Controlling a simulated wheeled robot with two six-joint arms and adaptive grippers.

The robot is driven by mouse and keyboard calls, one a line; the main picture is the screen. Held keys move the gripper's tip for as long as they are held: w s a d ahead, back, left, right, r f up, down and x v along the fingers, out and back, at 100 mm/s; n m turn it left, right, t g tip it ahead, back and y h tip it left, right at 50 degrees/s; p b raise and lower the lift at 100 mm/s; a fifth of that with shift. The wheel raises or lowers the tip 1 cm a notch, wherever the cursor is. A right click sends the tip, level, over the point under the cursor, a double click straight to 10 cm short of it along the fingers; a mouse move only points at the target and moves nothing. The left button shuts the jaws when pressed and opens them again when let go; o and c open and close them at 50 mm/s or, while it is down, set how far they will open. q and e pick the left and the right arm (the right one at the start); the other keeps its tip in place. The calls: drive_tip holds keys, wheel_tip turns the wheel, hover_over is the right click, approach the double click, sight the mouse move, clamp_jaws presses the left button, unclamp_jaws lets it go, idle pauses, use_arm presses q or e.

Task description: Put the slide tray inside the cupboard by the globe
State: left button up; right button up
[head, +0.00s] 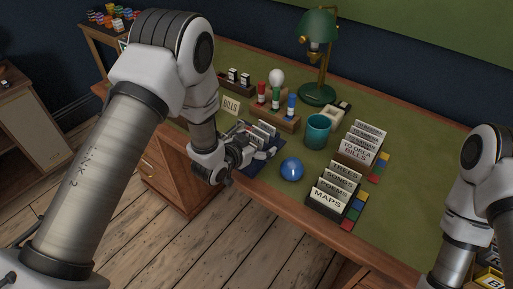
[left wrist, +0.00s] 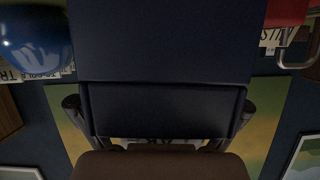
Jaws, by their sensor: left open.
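My left gripper (head: 240,163) is open at the front edge of the desk, beside a dark blue tray (head: 268,161) that holds upright cards. In the left wrist view a dark blue panel (left wrist: 165,108), seemingly this tray, fills the space between the open fingers (left wrist: 160,112). I cannot tell whether they touch it. No label confirms which holder is the slide tray. A shiny blue ball (head: 291,169) sits right of the gripper and also shows in the left wrist view (left wrist: 35,42); I cannot tell whether it is the globe. My right gripper is out of view.
Card holders (head: 328,200) (head: 360,150), a teal cup (head: 317,131), a green lamp (head: 318,60) and a marker stand (head: 276,115) crowd the green-topped desk (head: 410,165). A pale cabinet (head: 35,125) stands at the far left. The wooden floor (head: 205,250) is clear.

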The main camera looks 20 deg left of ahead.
use_arm(q)
drive_tip(key=shift+s, duration=0.15)
drive_tip(key=c, duration=1.4)
